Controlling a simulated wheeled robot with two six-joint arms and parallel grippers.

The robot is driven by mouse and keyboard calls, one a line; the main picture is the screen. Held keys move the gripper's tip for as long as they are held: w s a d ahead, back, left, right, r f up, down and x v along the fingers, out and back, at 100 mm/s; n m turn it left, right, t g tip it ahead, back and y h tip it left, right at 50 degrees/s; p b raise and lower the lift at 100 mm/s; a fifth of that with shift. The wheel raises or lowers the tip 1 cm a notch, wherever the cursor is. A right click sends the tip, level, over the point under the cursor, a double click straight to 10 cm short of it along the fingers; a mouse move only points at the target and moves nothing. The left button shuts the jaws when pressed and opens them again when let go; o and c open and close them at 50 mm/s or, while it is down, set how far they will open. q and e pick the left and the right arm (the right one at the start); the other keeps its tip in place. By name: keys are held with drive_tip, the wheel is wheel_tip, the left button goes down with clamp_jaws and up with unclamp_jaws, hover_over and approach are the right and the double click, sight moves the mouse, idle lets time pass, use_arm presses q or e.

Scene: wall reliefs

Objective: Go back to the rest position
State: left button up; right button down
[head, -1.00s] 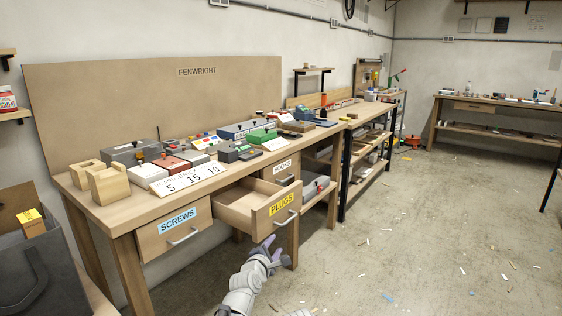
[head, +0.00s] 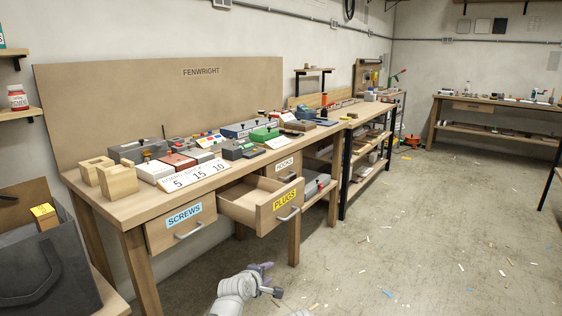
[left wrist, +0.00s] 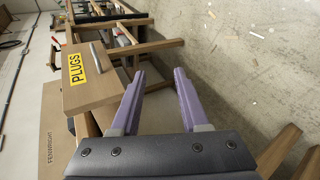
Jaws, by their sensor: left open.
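My left gripper (head: 264,270) is low in front of the workbench, below and in front of the PLUGS drawer. In the left wrist view its two purple fingers (left wrist: 160,85) are spread apart with nothing between them. The PLUGS drawer (head: 275,213) is pulled out from the bench and has a yellow label and a metal handle; it also shows in the left wrist view (left wrist: 88,78). The gripper is apart from the drawer handle. My right gripper is not seen in either view.
The workbench (head: 150,203) carries wooden blocks (head: 118,180), several boxes and a number card (head: 195,178). The SCREWS drawer (head: 182,225) and HOOKS drawer (head: 287,168) look shut. A grey bag (head: 50,265) stands at the left. The floor (head: 420,240) at the right is open, with scattered scraps.

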use_arm(q)
drive_tip(key=s+a+f+m+g+y, duration=0.1)
drive_tip(key=s+a+f+m+g, duration=0.35)
drive_tip(key=s, duration=0.35)
drive_tip(key=s+a+f+m+g+y, duration=0.25)
drive_tip(key=s+a+m, duration=0.2)
drive_tip(key=s, duration=0.25)
drive_tip(key=s+a+f+m+g+y, duration=0.1)
drive_tip(key=s+a+f+m+g, duration=0.25)
drive_tip(key=s+m, duration=0.35)
drive_tip(key=s+d+m+y, duration=0.1)
drive_tip(key=s+d, duration=0.2)
drive_tip(key=d, duration=0.2)
drive_tip(key=s+d+m, duration=0.1)
drive_tip(key=s+d, duration=0.2)
drive_tip(key=d, duration=0.2)
wheel_tip(320, 180, up, 29)
drive_tip(key=p, duration=2.9)
drive_tip(key=shift+d+g, duration=0.3)
drive_tip(key=shift+g, duration=0.15)
